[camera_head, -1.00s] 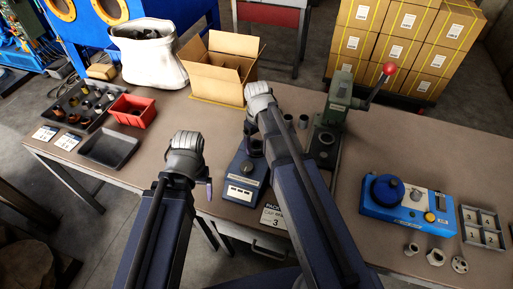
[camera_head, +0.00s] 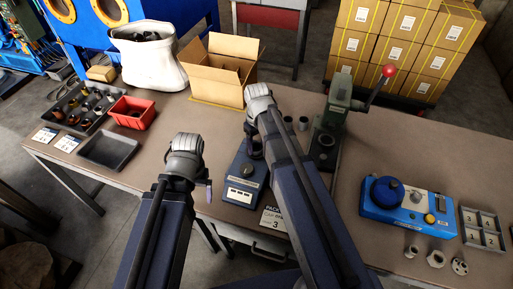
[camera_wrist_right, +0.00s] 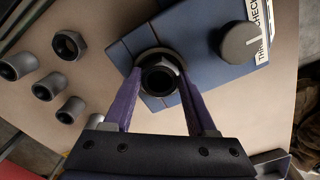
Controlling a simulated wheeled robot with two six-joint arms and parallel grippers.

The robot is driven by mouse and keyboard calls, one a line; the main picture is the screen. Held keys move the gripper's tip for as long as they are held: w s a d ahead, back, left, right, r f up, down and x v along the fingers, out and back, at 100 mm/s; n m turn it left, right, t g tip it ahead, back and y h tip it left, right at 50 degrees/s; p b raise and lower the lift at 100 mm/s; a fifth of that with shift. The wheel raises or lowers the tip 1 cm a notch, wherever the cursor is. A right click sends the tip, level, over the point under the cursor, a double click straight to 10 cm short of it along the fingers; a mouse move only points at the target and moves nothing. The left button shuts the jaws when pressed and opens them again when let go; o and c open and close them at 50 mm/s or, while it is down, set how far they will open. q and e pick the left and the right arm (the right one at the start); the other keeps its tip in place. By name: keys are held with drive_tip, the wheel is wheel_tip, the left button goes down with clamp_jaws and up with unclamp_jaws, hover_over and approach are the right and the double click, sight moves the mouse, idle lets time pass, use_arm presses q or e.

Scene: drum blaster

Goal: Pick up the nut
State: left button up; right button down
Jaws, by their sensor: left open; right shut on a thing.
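My right gripper (camera_wrist_right: 160,66) has its purple fingers on either side of a dark nut-like ring (camera_wrist_right: 161,82) with a round hole, and is shut on it. The ring is over the blue checking device (camera_wrist_right: 207,65); I cannot tell whether it touches it. In the head view the device (camera_head: 243,188) stands near the table's front edge, and my arm mostly hides the right fingers. Another nut (camera_wrist_right: 68,45), grey and six-sided, lies on the table in the right wrist view. My left gripper (camera_head: 208,190) is open in front of the table edge, its fingers partly hidden.
A green press (camera_head: 327,135) with a red-knobbed lever stands right of my right arm. Several grey fittings (camera_wrist_right: 45,85) lie beside the device. A blue machine (camera_head: 408,206) and compartment tray (camera_head: 482,229) are at right. A red bin (camera_head: 132,112) and dark trays are at left.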

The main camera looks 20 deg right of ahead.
use_arm(q)
drive_tip(key=shift+r, duration=0.1)
use_arm(e)
drive_tip(key=shift+r, duration=0.15)
use_arm(q)
wheel_tip(320, 180, up, 10)
drive_tip(key=p, duration=1)
use_arm(e)
wheel_tip(320, 180, up, 10)
